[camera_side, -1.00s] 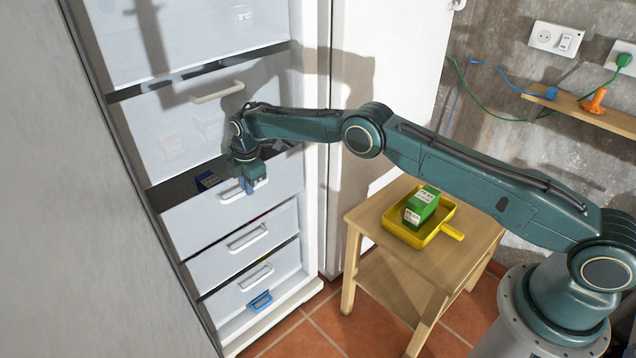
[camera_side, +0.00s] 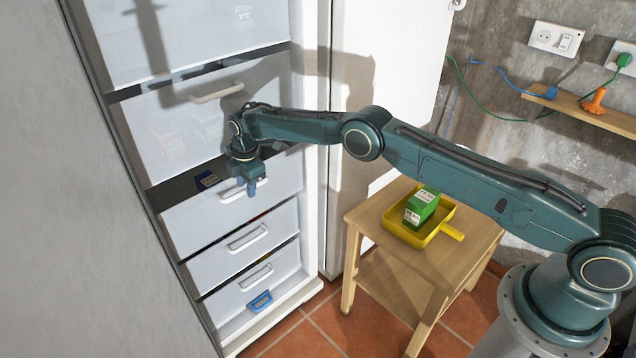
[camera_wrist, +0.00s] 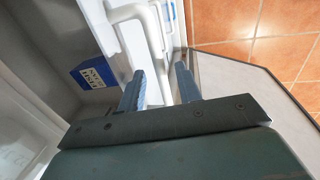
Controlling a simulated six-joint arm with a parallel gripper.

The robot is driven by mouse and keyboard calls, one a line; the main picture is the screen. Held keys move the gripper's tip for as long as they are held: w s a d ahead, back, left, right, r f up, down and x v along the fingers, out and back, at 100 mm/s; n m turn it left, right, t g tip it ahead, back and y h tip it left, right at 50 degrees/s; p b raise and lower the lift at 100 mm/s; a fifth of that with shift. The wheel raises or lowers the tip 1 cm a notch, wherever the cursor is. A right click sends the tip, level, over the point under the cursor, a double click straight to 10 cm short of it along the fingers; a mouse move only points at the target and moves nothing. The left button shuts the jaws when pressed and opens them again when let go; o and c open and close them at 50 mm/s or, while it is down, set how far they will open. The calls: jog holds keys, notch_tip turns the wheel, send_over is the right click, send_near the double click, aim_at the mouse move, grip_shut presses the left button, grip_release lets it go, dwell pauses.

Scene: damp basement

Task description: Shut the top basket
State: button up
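The top basket (camera_side: 202,211) is the uppermost of the white handled baskets in the lower part of the freezer. It stands pulled out, with an open gap above it and a blue box (camera_side: 207,180) inside. The box also shows in the wrist view (camera_wrist: 91,77). My gripper (camera_side: 253,190) points down at this basket's front, by its white handle (camera_side: 229,195). In the wrist view my gripper's two blue fingers (camera_wrist: 159,70) are apart, with the handle (camera_wrist: 151,27) running between them. I cannot tell whether they touch it.
Two more baskets (camera_side: 225,243) sit below, with a blue clip (camera_side: 260,301) at the bottom one. White flaps (camera_side: 160,125) are above. The freezer door (camera_side: 385,75) stands open. A wooden table (camera_side: 365,217) holds a yellow tray (camera_side: 452,233) with a green carton (camera_side: 421,206).

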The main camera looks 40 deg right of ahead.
jog(key=shift+r, duration=0.15)
notch_tip(320, 180, up, 13)
jog(key=s, duration=0.2)
jog(key=shift+s+r, duration=0.15)
jog(key=shift+s, duration=0.15)
dwell(0.4)
